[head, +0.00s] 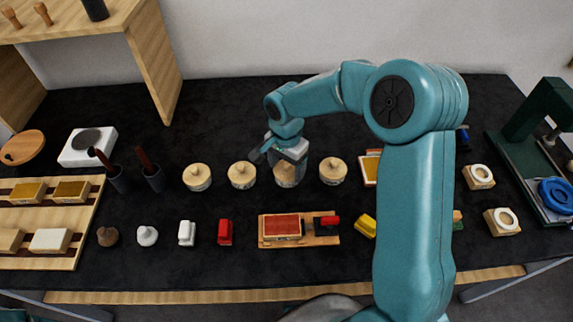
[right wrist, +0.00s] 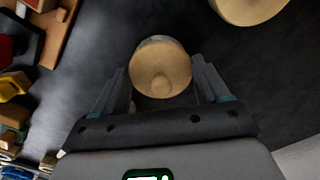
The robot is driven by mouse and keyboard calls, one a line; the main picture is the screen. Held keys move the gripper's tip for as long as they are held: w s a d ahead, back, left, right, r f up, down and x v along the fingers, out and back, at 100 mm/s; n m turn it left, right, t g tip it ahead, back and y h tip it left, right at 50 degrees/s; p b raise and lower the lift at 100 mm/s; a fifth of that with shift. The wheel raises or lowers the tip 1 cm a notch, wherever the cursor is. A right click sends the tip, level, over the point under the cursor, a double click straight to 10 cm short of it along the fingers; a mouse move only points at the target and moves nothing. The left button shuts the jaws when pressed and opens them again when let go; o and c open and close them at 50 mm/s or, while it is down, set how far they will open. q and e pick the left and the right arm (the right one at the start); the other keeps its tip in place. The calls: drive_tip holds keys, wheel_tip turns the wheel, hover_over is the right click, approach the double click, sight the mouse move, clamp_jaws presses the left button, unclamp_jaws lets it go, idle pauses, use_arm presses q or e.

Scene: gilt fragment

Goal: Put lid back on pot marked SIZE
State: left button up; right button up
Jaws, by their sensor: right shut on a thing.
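No SIZE marking is legible. My left gripper is out of view.
Dark cups with brushes (head: 152,172) stand left of the pots. Small stamps (head: 147,236), a red block (head: 225,232) and a red pad (head: 282,227) lie in front. A green press (head: 540,130) stands far right. Black tabletop behind the pots is clear.

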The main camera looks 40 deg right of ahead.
idle(0.5)
idle(0.3)
drive_tip(key=o, duration=1.1)
drive_tip(key=shift+r, duration=0.1)
drive_tip(key=shift+r+p, duration=1.95)
drive_tip(key=shift+r, duration=1.5)
clamp_jaws()
drive_tip(key=shift+f, duration=0.25)
